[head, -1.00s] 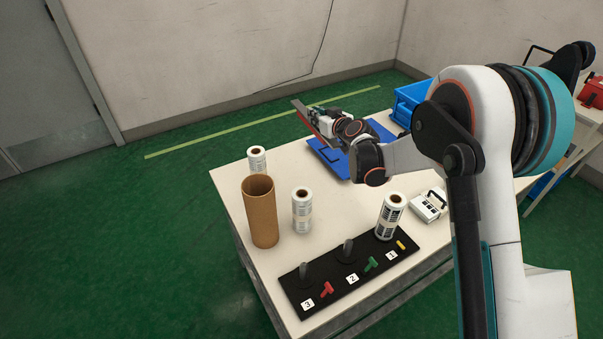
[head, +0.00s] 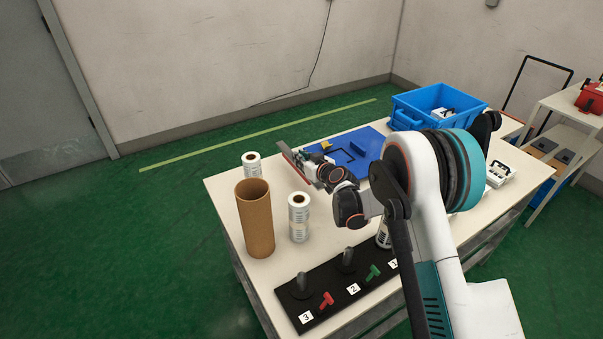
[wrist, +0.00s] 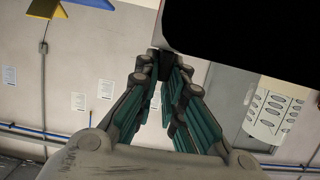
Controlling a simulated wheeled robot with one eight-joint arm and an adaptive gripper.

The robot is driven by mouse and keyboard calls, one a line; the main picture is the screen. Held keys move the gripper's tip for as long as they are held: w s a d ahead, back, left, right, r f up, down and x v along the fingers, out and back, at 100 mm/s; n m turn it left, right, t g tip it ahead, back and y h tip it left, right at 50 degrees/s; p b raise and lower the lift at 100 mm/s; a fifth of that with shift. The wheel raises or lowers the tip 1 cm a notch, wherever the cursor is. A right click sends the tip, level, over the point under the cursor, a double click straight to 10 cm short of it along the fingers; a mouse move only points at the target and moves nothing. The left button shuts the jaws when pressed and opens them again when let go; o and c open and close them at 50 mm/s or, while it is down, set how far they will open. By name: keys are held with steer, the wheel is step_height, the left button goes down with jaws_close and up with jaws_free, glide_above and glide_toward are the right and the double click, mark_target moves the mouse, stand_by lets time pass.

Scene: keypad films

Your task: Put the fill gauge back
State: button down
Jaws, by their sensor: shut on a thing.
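My gripper (head: 302,168) is shut on a long thin grey piece with a red edge (head: 286,157), which looks to be the fill gauge. It is held tilted, in front of the left side of a blue board (head: 371,143) in the head view. In the wrist view the fingers (wrist: 163,68) close at the corner of a large dark slab (wrist: 245,30), apparently the same piece seen close up. The blue board bears a black angular outline (head: 350,157) and a small yellow piece (head: 326,144). My gripper partly hides the board's near left part.
A brown cardboard tube (head: 256,220) and white label rolls (head: 299,218) stand left and in front of my gripper. A black strip (head: 333,287) with pegs and coloured tags lies at the near edge. A blue crate (head: 405,115) stands behind the board's right side.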

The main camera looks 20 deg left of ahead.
steer(key=shift+f+b, duration=0.85)
steer(key=shift+f, duration=1.5)
steer(key=shift+r, duration=0.1)
steer(key=c, duration=1.7)
jaws_free()
